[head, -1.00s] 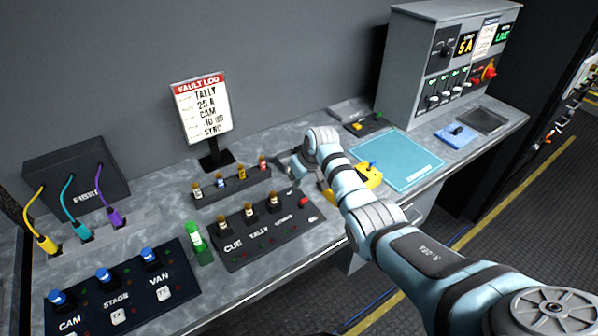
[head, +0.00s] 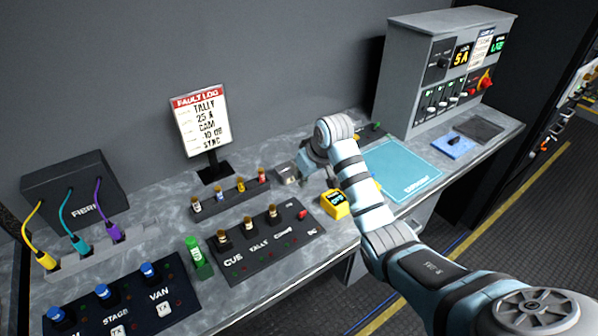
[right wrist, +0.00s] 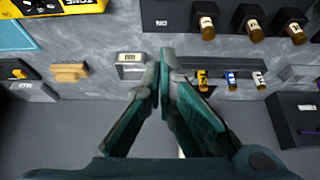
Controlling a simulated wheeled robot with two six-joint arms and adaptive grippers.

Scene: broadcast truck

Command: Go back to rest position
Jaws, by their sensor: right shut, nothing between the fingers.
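My right arm comes in from the lower right of the head view. Its gripper (head: 309,167) is above the bench, just right of the row of small fuses (head: 231,198). In the right wrist view the two fingers (right wrist: 161,62) meet at their tips, shut and empty. A small grey block with a label (right wrist: 131,66) lies on the bench below, beside the fingertips in that view. My left gripper is not in view.
A panel with several plugs (head: 262,238), a green bottle-like item (head: 197,257) and a yellow device (head: 335,204) are near the arm. A fault log sign (head: 201,121) stands behind. A blue mat (head: 401,171) and a grey control cabinet (head: 411,73) are right.

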